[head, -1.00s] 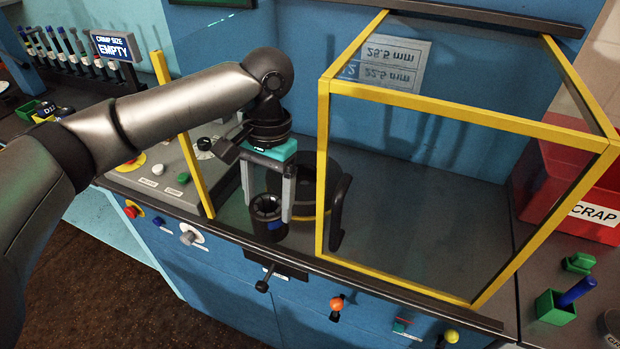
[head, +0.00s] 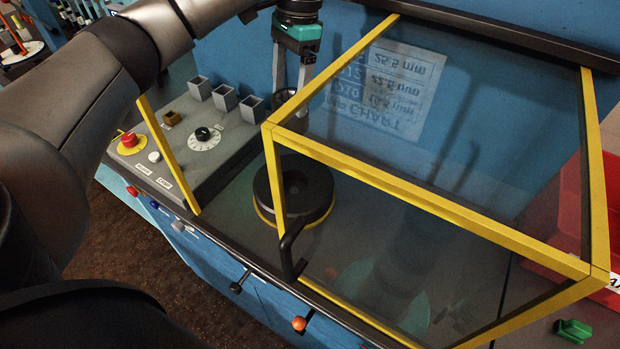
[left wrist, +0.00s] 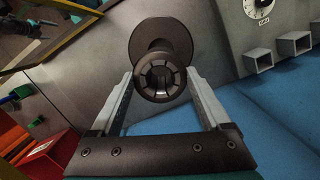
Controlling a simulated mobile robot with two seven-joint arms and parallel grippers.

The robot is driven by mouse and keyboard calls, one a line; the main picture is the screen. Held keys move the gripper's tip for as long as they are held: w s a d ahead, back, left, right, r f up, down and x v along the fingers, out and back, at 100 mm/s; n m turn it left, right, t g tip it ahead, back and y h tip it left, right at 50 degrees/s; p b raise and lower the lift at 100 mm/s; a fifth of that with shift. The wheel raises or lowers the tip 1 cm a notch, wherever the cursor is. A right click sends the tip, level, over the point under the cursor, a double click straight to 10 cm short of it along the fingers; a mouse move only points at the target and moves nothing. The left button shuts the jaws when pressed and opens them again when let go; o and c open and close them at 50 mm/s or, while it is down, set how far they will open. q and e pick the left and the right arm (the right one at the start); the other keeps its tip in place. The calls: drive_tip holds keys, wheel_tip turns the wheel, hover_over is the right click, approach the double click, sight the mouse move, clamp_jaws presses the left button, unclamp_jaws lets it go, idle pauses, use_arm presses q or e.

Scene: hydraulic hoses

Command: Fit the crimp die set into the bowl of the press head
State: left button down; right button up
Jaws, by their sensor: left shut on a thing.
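The crimp die set (left wrist: 160,78) is a dark, short cylinder with a ring of segments around a central hole. My left gripper (left wrist: 160,84) is shut on it, one finger on each side. In the head view my left gripper (head: 290,92) is raised near the blue back wall, and the die set (head: 284,99) is partly hidden there. The black round bowl of the press head (head: 315,192) sits lower and nearer, partly behind the yellow guard frame, apart from the die set. A dark round shape shows beyond the die set in the wrist view. My right gripper is not in view.
A clear guard with a yellow frame (head: 430,205) and black handle (head: 291,258) stands in front of and right of the bowl. A control panel (head: 185,150) with a dial, buttons and several square grey cups is on the left. A red bin (head: 570,222) is at right.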

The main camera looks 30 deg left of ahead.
use_arm(q)
drive_tip(key=shift+s+a+f+b, duration=0.1)
drive_tip(key=shift+f+b, duration=0.7)
drive_tip(key=shift+f, duration=4.15)
drive_tip(key=shift+s+f+b, duration=0.1)
drive_tip(key=shift+f+b, duration=0.7)
drive_tip(key=shift+f, duration=4.1)
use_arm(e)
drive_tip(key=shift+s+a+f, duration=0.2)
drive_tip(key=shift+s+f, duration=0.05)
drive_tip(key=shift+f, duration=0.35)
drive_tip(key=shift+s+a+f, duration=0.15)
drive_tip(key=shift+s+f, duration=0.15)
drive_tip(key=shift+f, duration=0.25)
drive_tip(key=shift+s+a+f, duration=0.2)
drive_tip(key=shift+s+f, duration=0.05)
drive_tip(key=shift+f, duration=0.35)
use_arm(q)
drive_tip(key=shift+f, duration=0.1)
unclamp_jaws()
drive_tip(key=shift+f, duration=0.1)
wheel_tip(320, 180, up, 12)
drive_tip(key=w+p, duration=0.1)
drive_tip(key=shift+w+d, duration=0.3)
drive_tip(key=shift+d, duration=0.15)
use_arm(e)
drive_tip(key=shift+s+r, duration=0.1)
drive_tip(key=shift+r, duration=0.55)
